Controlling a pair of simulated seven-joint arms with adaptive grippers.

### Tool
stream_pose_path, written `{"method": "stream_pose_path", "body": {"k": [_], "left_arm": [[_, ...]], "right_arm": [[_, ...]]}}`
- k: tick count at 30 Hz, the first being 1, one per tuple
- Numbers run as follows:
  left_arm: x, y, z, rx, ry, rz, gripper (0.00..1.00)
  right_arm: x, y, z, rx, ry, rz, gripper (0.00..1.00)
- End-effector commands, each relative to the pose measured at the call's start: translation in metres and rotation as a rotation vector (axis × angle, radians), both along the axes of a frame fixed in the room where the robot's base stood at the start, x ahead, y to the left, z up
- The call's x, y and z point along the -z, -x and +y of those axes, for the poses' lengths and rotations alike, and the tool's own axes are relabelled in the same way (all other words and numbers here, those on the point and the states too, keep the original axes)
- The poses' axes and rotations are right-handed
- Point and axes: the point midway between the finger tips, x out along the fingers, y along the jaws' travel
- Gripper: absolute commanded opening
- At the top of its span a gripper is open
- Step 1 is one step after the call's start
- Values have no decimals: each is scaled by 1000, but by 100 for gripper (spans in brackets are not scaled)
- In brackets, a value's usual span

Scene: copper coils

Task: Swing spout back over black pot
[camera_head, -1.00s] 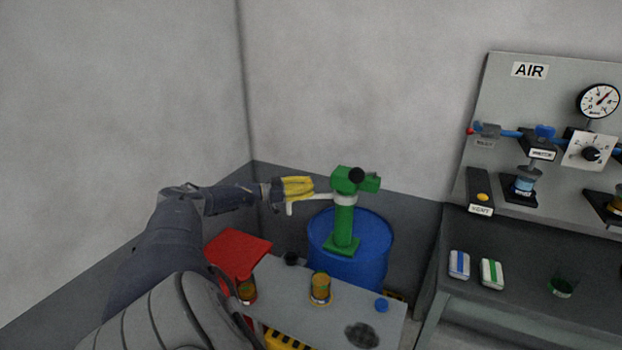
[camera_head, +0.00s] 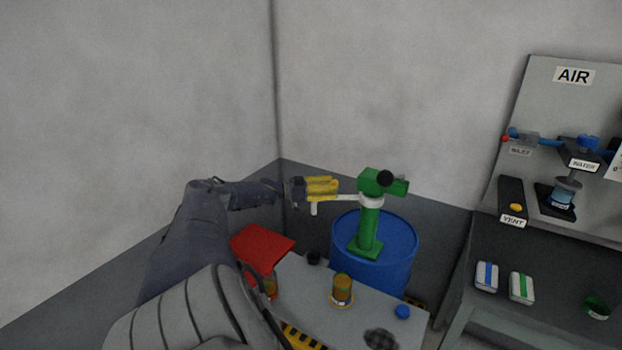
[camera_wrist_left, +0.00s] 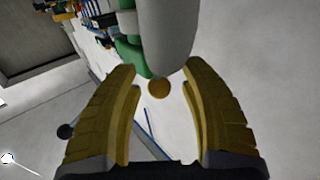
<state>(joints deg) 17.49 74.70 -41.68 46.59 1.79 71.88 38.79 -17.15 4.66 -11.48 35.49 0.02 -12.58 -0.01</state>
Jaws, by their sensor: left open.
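A green pump (camera_head: 370,225) stands on a blue drum (camera_head: 398,262). Its pale grey spout (camera_head: 347,197) reaches left, with a short end pointing down (camera_head: 313,209). A small black pot (camera_head: 314,257) sits at the table's back edge, below the spout's end. My left gripper (camera_head: 337,185) has yellow fingers and is at the spout, near its outer end. In the left wrist view the fingers (camera_wrist_left: 160,72) are spread, with the grey spout (camera_wrist_left: 168,35) ahead between them. I cannot tell whether they touch it. My right gripper is not in view.
The grey table holds an orange-brown coil (camera_head: 342,288), a blue cap (camera_head: 402,312) and a dark round patch (camera_head: 381,340). A red tray-like piece (camera_head: 262,246) is at left. An air panel (camera_head: 560,110) and bench stand right.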

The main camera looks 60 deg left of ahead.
Motion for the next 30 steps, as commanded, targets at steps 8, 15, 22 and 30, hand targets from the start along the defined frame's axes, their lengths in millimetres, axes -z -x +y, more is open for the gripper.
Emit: {"method": "stream_pose_path", "body": {"k": [8,15,22,30], "left_arm": [[0,34,13,-1,-1,4,44],[1,63,23,-1,-1,5,44],[0,85,31,-1,-1,3,44],[-1,98,37,-1,0,0,44]], "right_arm": [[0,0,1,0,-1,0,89],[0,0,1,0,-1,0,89],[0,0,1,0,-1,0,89],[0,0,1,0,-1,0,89]]}}
